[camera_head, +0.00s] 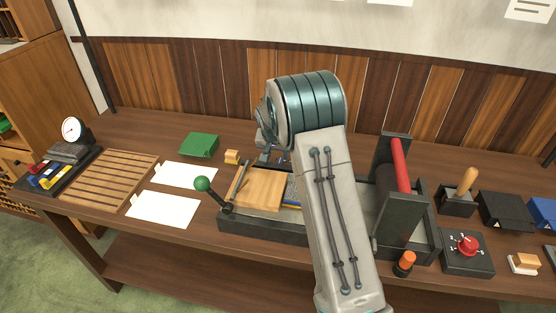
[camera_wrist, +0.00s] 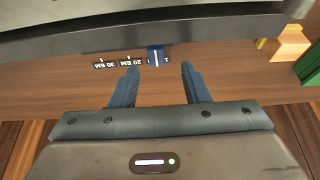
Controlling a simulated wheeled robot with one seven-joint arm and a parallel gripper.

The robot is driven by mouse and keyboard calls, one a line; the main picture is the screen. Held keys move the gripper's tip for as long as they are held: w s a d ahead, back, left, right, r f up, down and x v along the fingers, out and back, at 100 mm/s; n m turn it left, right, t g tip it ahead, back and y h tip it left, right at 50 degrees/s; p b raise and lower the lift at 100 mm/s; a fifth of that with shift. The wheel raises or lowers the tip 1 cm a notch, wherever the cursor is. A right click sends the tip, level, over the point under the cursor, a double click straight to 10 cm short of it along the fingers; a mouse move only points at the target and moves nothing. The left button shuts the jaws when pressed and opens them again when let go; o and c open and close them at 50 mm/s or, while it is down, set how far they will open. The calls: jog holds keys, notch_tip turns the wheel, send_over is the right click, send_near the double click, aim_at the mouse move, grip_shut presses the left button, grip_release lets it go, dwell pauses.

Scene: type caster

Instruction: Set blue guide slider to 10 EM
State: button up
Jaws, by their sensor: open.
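In the wrist view the blue guide slider (camera_wrist: 156,55) sits on the dark edge of the machine and has a white line on it. The labels appear upside down: 30 EM (camera_wrist: 105,65), 20 EM (camera_wrist: 134,62), and one starting with 1 (camera_wrist: 166,59). The slider covers the rest of that last label, right beside the 20 EM label. My gripper (camera_wrist: 160,70) is open, with its fingers apart to either side of the slider and their tips just short of it. In the head view my arm hides the slider.
The machine bed (camera_head: 262,235) fills the middle of the bench, with a green-knobbed lever (camera_head: 202,184) at its left. White sheets (camera_head: 162,209) lie to the left.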

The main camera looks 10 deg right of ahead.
jog(key=b+v, duration=0.1)
jog(key=v, duration=0.7)
jog(key=shift+a+r, duration=0.15)
jog(key=shift+r, duration=0.15)
jog(key=shift+s, duration=0.1)
jog(key=s+d+r+n, duration=0.1)
jog(key=s+r, duration=0.5)
jog(key=s, duration=0.4)
jog(key=s+n+g+y, duration=0.1)
jog(key=s+n, duration=0.2)
jog(key=s, duration=2.4)
jog(key=shift+d+n+y, duration=0.25)
jog(key=shift+n+y, duration=0.05)
jog(key=shift+y, duration=0.1)
jog(key=shift+s+f, duration=0.1)
jog(key=shift+f, duration=0.05)
